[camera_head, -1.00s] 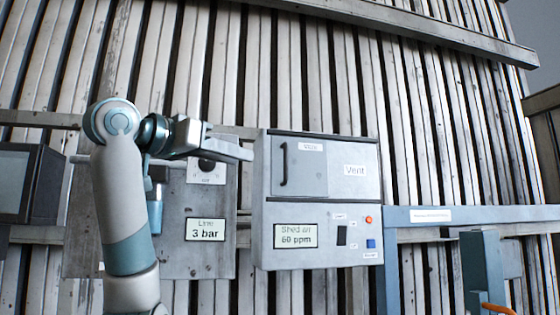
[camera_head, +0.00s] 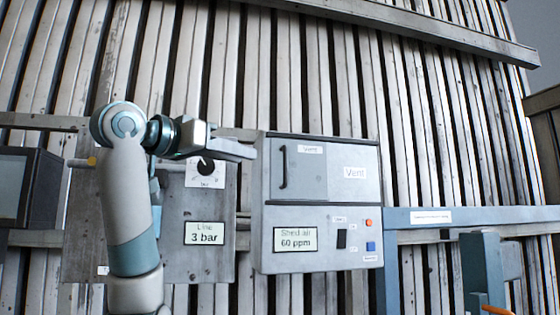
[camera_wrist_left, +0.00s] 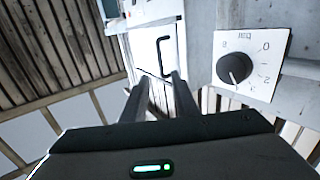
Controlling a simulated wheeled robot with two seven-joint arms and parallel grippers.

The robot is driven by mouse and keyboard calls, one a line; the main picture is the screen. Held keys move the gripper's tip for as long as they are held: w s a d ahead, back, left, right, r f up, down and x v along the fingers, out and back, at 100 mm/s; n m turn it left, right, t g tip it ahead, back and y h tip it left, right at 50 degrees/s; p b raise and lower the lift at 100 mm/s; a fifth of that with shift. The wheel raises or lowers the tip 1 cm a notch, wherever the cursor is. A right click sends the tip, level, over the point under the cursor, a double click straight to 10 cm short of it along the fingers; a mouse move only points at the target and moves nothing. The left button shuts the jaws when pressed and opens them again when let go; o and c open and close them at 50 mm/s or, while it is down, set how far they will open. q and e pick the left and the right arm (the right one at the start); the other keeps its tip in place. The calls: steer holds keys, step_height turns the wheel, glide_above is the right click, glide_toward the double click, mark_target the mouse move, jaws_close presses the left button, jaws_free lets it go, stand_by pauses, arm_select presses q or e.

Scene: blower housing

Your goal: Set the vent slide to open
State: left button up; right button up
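The vent slide is a grey plate (camera_head: 308,172) with a dark upright bar handle (camera_head: 283,167), at the left of the recess marked "Vent" on the grey housing (camera_head: 262,225). My left gripper (camera_head: 248,152) is just left of the housing's upper left edge, apart from the handle. In the left wrist view its two fingers (camera_wrist_left: 158,92) stand apart with nothing between them, and the handle (camera_wrist_left: 162,55) shows beyond them. My right gripper is not in view.
A pressure dial (camera_head: 205,168) sits on a plate left of the housing, close to my left gripper. Below the slide are a "Shed air 60 ppm" display (camera_head: 295,239), a black rocker switch (camera_head: 341,239) and two small buttons. A blue-grey frame (camera_head: 425,217) stands to the right.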

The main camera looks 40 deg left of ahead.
mark_target(284, 165)
arm_select(q)
steer(key=w+p, duration=0.2)
steer(key=w, duration=0.2)
steer(key=w+d+p, duration=0.1)
steer(key=w+p, duration=0.1)
steer(key=w, duration=0.3)
steer(key=w+p, duration=0.2)
steer(key=w, duration=0.2)
steer(key=shift+w+d, duration=0.35)
jaws_close()
